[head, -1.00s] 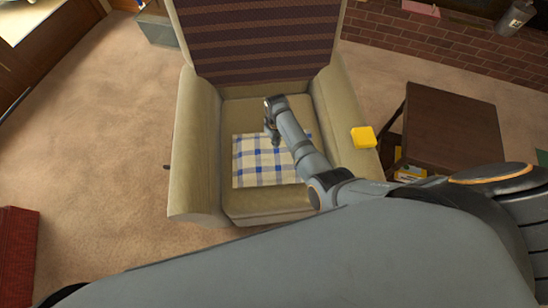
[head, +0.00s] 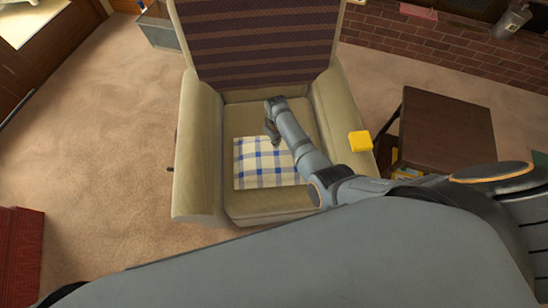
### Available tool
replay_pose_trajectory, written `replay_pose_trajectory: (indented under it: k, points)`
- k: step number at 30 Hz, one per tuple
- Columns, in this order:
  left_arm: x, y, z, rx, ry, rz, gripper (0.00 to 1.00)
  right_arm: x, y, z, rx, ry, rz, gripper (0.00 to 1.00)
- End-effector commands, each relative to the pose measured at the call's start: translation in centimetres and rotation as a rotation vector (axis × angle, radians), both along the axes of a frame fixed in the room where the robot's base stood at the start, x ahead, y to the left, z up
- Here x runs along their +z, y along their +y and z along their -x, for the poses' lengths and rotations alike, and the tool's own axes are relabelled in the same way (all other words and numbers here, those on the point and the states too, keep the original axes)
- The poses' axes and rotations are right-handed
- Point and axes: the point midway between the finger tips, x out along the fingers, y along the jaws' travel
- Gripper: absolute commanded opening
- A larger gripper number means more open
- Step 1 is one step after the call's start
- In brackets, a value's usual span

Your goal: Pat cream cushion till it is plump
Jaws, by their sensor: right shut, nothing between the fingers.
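A cream cushion (head: 255,172) with blue checks lies on the seat of a beige armchair (head: 198,150). My right arm reaches in from the lower right over the seat. My right gripper (head: 271,136) points down at the cushion's far edge, right of its middle, shut and holding nothing. The arm hides the cushion's right side. I cannot tell whether the fingertips touch the cushion. My left gripper is not in view.
A yellow block (head: 360,141) sits on the chair's right armrest. A dark brown side table (head: 446,128) stands to the right. A dark red piece of furniture (head: 20,255) is at the lower left. Carpet left of the chair is clear.

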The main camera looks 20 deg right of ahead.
Motion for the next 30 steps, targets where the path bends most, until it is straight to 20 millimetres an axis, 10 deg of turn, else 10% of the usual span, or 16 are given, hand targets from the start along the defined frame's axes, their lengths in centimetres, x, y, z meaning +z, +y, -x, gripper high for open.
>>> replay_pose_trajectory:
  k: [30]
  points:
    - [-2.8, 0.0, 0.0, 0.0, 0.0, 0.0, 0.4, -3.7, 0.0, 0.0, 0.0, 0.001, 0.0, 0.0]
